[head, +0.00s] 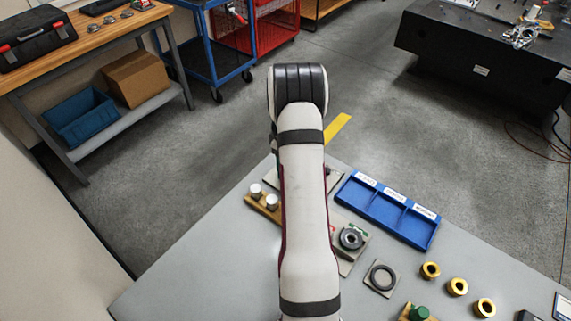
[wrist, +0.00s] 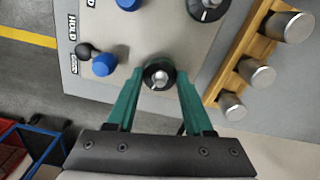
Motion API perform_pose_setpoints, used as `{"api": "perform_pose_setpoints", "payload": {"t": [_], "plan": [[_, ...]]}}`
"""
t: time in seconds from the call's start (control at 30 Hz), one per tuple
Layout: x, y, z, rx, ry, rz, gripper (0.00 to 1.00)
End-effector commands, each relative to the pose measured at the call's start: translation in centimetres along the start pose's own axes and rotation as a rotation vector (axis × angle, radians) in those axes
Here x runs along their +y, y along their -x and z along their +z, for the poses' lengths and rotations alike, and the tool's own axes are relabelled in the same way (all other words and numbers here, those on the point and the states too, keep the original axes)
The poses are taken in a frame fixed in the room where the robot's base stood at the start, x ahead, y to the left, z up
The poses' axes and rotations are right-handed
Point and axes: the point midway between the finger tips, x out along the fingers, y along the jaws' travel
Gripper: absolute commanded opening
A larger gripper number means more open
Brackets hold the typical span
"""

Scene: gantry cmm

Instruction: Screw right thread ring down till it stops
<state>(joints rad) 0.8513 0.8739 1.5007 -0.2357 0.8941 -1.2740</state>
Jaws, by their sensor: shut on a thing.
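In the wrist view, my gripper (wrist: 160,78) has its two green fingers closed on either side of a dark thread ring (wrist: 149,70). A silver stud end with a slot or mark shows in the middle of the ring. The ring sits at the edge of a pale board (wrist: 150,35); how far down it is cannot be told from above. A second dark ring-like part (wrist: 207,10) is cut off at the top of that view. In the head view my arm hides the gripper and the held ring.
Blue knobs (wrist: 103,65) and a dark ball (wrist: 86,50) are near the fingers. A wooden rack (wrist: 243,52) holds silver cylinders. In the head view, a blue tray (head: 375,208), a dark ring on a plate (head: 382,278) and brass rings (head: 457,287) are right of my arm.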

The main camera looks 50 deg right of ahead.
Motion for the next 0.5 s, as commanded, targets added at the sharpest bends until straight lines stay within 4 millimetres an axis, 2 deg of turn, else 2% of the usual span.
{"api": "perform_pose_setpoints", "payload": {"t": [0.5], "plan": [[0.05,0.14,-0.06,0.002,-0.488,0.000,0.00]]}}
